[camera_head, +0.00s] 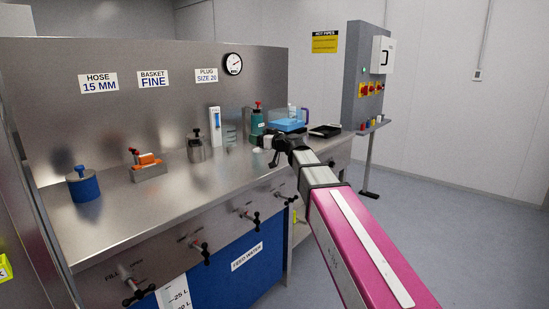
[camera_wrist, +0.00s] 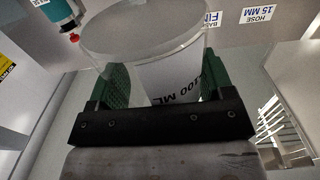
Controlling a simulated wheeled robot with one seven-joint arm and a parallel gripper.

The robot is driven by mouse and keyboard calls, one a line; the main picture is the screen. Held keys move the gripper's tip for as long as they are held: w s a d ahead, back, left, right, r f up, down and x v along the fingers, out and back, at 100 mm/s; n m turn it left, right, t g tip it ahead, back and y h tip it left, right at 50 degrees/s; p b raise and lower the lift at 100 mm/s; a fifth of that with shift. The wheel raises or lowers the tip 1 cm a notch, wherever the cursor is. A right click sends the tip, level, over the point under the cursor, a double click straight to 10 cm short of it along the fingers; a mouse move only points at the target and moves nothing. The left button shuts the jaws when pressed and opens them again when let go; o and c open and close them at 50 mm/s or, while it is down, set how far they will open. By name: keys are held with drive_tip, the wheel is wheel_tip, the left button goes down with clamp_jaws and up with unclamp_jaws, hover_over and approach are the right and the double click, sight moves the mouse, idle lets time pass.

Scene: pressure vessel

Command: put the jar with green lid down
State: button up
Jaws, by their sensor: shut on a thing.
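In the wrist view my gripper (camera_wrist: 163,82) is shut on a clear round vessel (camera_wrist: 145,38) with a white label reading "100 ML". Its green pads press on both sides of the vessel. No green lid shows on it, so I cannot tell whether this is the jar the task names. In the head view my gripper (camera_head: 283,146) is over the front right part of the steel counter (camera_head: 190,190), and the held vessel is mostly hidden there. I cannot tell whether it touches the counter.
A teal bottle with a red top (camera_head: 257,121), a blue-topped clear box (camera_head: 288,124) and a black tray (camera_head: 325,131) stand near my gripper. A steel pot (camera_head: 196,150) and blue cylinder (camera_head: 83,187) stand farther left.

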drive_tip(key=w+d+f, duration=0.2)
drive_tip(key=w, duration=0.1)
drive_tip(key=w+d+f, duration=0.3)
drive_tip(key=shift+d, duration=0.2)
drive_tip(key=shift+d+f, duration=0.1)
drive_tip(key=shift+f, duration=1.7)
drive_tip(key=shift+f, duration=0.2)
drive_tip(key=o, duration=1.1)
drive_tip(key=shift+c, duration=0.2)
drive_tip(key=v, duration=1)
drive_tip(key=shift+s+d+f, duration=0.25)
drive_tip(key=shift+s, duration=0.1)
